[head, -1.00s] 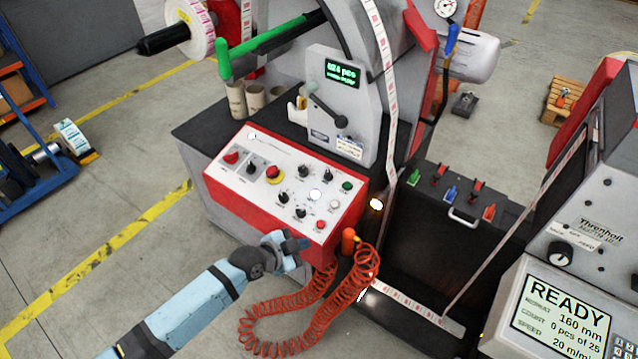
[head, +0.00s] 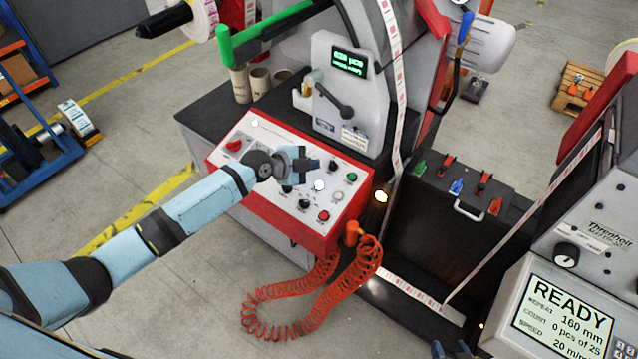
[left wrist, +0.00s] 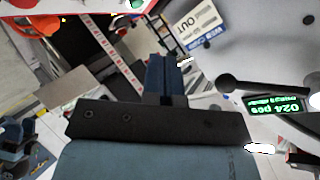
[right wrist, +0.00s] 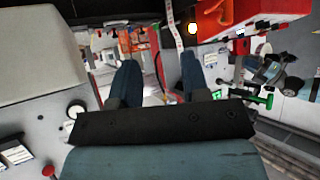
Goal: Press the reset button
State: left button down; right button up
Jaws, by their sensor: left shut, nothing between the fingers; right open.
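The control panel (head: 222,158) is a sloped white face with a red border. Its right part has a green button (head: 352,177), a white button (head: 338,196) and a red button (head: 324,215). Their labels are too small to read, so I cannot tell which is reset. My left gripper (head: 310,163) is shut and empty over the panel's middle, hiding some controls; I cannot tell if it touches. Its closed fingers show in the left wrist view (left wrist: 166,75). My right gripper (right wrist: 160,80) is open and empty; its tips show at the head view's bottom edge.
A coiled orange hose (head: 290,312) hangs before the panel. Right of it is a dark box with coloured levers (head: 457,187). A lever (head: 335,100) and a green-text display (head: 350,60) stand behind the panel. A READY screen (head: 560,315) is at lower right.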

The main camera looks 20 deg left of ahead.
aim_at(319, 185)
pick_arm(q)
jog(key=f+b, duration=0.2)
jog(key=w+f+b, duration=0.1)
jog(key=f+b, duration=0.1)
jog(key=f, duration=0.1)
jog(key=w+f+b, duration=0.1)
jog(key=f+b, duration=0.2)
jog(key=shift+d+f, duration=0.1)
jog(key=shift+d, duration=0.25)
jog(key=shift+w+f+b, duration=0.15)
jog(key=shift+b, duration=0.15)
dwell(1.0)
dwell(0.5)
jog(key=shift+w+f+b, duration=0.15)
jog(key=shift+f+b, duration=0.2)
jog(key=shift+b, duration=0.35)
jog(key=shift+d+f, duration=0.1)
jog(key=shift+f+b, duration=0.5)
jog(key=shift+b, duration=0.3)
dwell(0.4)
